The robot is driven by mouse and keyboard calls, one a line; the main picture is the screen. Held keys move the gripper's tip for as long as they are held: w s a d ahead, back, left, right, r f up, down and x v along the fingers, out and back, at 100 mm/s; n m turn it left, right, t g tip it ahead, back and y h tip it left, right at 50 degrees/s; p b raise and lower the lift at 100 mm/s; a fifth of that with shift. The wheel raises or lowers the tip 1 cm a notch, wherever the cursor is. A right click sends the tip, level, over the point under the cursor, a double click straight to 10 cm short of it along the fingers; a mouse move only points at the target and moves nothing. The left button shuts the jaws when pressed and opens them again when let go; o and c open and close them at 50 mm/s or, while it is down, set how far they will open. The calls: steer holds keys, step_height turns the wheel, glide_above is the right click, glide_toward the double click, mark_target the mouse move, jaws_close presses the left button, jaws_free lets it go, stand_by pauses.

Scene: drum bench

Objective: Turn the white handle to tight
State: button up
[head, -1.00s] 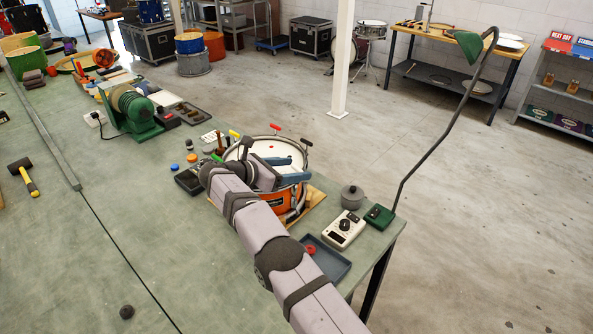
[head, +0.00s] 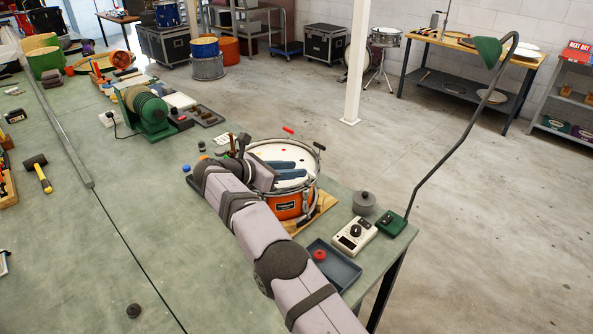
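An orange snare drum (head: 289,207) with a white head and metal hoop stands on a wooden board (head: 318,214) near the bench's right end. A red T-handle (head: 288,131) stands at its far rim and a black one (head: 319,147) at its right rim. I cannot make out a white handle; my arm covers the drum's left and near-left side. My gripper (head: 302,168) is over the drum head, its two blue-grey fingers pointing right. The fingers are apart, with white drum head showing between them and nothing seen held.
A blue-grey tray (head: 343,275) with a red round piece (head: 320,254) lies right of my arm. A white meter (head: 354,236), a grey lidded pot (head: 364,202) and the green lamp base (head: 391,223) stand near the bench edge. A green machine (head: 147,112) stands behind left.

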steer(key=w+d+n+y, duration=0.1)
steer(key=w, duration=0.1)
steer(key=w+d+n+t+y, duration=0.1)
steer(key=w+n, duration=0.1)
steer(key=w+d+n+t+y+p, duration=0.1)
steer(key=w, duration=0.2)
steer(key=shift+w+d+r+n, duration=0.1)
steer(key=shift+d+n, duration=0.2)
steer(key=w+n+y, duration=0.1)
steer(key=w+d+n+y, duration=0.1)
steer(key=n+y, duration=0.1)
steer(key=w+d+n+t+y+p, duration=0.1)
steer(key=shift+d+f, duration=0.25)
steer(key=shift+f, duration=0.15)
steer(key=shift+d+f+n+y, duration=0.1)
steer(key=shift+d+n+y, duration=0.1)
steer(key=shift+n+y, duration=0.65)
steer(key=n+y, duration=0.2)
steer(key=n+y+b, duration=0.1)
steer(key=n+y, duration=0.4)
steer(key=y, duration=0.2)
glide_above(302, 179)
steer(key=s+d, duration=0.4)
steer(key=s, duration=0.1)
steer(key=f, duration=0.1)
steer(key=shift+s+r+g+y, duration=0.2)
steer(key=shift+g+y, duration=0.1)
steer(key=shift+y, duration=0.15)
steer(key=shift+p+x, duration=1.35)
steer(key=shift+x, duration=2.35)
